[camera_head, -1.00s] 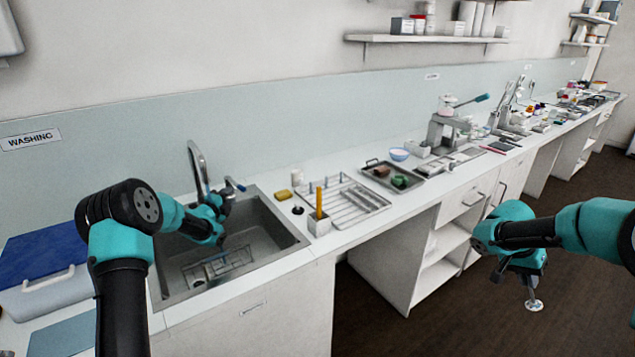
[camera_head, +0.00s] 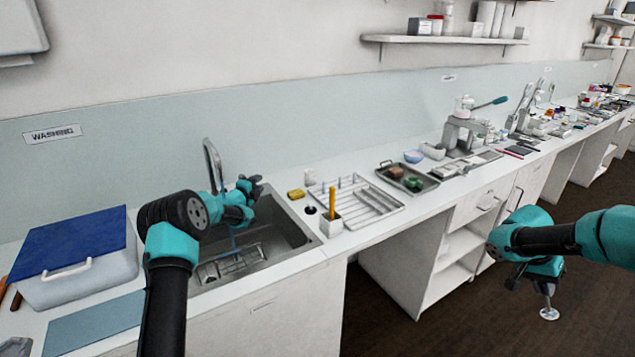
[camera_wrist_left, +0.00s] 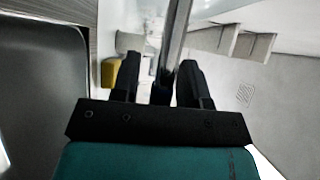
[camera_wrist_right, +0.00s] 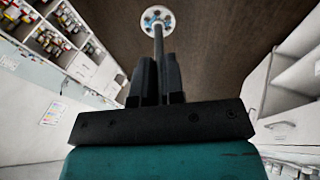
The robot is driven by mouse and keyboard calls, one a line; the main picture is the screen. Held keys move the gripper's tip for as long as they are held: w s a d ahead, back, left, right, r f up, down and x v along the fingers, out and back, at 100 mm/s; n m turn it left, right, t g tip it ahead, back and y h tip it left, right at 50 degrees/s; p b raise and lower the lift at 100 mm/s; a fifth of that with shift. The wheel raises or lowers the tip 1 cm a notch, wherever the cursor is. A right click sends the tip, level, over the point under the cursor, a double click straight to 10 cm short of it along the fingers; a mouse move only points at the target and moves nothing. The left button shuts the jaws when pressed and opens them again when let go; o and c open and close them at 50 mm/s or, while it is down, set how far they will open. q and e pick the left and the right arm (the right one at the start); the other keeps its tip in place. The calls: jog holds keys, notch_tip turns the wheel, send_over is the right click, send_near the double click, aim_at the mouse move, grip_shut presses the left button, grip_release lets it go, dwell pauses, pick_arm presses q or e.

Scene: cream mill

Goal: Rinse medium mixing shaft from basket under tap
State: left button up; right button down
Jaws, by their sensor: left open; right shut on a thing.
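My right gripper (camera_head: 543,284) is shut on the mixing shaft (camera_head: 549,300), held upright over the floor in front of the counter. The shaft ends in a pale round disc, also clear in the right wrist view (camera_wrist_right: 158,20). The curved metal tap (camera_head: 211,160) stands behind the sink (camera_head: 290,222). My left gripper (camera_head: 252,188) is open beside the tap, above the sink's back edge. In the left wrist view a metal tube (camera_wrist_left: 177,35) passes between its fingers; contact is unclear. The wire basket (camera_head: 232,262) sits in the sink. A thin bluish line above it is unclear.
A blue-lidded white box (camera_head: 85,275) stands left of the sink. A yellow sponge (camera_head: 296,194), a white holder (camera_head: 329,223) and a wire rack (camera_head: 372,205) are right of it. Open floor lies below my right gripper.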

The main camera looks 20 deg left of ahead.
pick_arm(q)
grip_shut()
dwell(0.3)
